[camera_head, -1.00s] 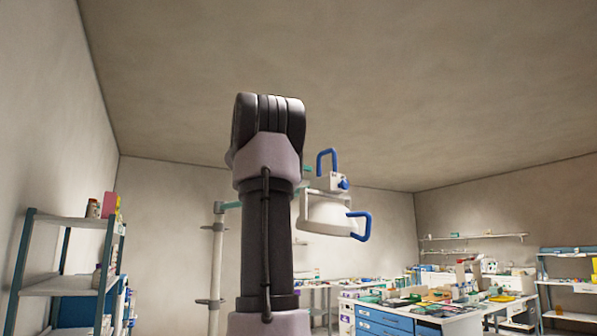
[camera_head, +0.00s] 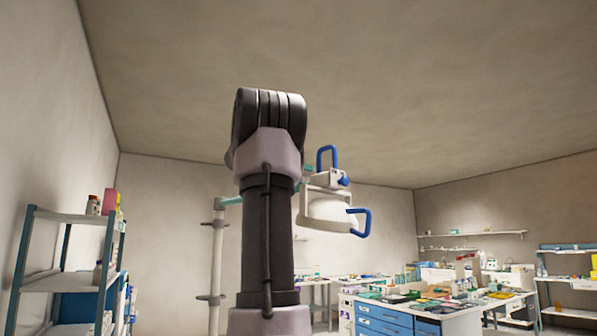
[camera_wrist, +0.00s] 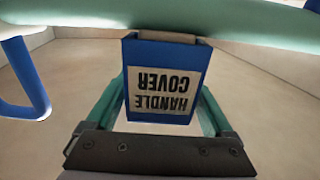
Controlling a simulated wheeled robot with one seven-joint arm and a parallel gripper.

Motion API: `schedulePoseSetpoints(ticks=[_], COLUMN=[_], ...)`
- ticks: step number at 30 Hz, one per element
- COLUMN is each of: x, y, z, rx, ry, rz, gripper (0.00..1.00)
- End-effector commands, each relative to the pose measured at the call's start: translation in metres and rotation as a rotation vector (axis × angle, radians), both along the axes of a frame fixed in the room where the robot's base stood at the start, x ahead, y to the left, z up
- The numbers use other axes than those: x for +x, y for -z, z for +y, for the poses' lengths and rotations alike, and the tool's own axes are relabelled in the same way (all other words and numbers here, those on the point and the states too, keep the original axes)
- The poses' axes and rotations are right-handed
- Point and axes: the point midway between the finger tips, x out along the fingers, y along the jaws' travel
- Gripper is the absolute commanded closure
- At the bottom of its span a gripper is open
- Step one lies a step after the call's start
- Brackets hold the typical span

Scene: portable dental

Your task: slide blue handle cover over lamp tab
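The blue handle cover (camera_wrist: 166,90) is in the wrist view, its white label reading HANDLE COVER upside down. My gripper (camera_wrist: 166,100) has a green finger on either side of the cover and holds it. A tan piece, apparently the lamp tab (camera_wrist: 168,37), shows at the cover's far edge, under a teal bar (camera_wrist: 200,14). I cannot tell how far the tab is inside the cover. In the head view the white lamp (camera_head: 326,210) hangs right of my arm, with blue loop handles (camera_head: 361,223). My gripper and the cover are hidden there.
A blue loop handle (camera_wrist: 22,85) is close on the left in the wrist view. A pole (camera_head: 217,265) stands left of my arm. Shelves (camera_head: 68,217) are at far left, and a cluttered workbench (camera_head: 385,318) is at lower right.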

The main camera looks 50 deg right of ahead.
Motion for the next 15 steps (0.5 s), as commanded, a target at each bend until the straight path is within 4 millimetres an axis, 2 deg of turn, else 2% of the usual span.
schedulePoseSetpoints(ticks=[9,11,15], x=[0.0,0.001,0.002], y=[0.0,0.0,0.0], z=[0.003,0.008,0.032], rx=[0.0,0.001,0.001], ry=[-0.001,-0.002,-0.005], rz=[0.0,0.0,-0.001], gripper=[0.0,0.0,0.0])
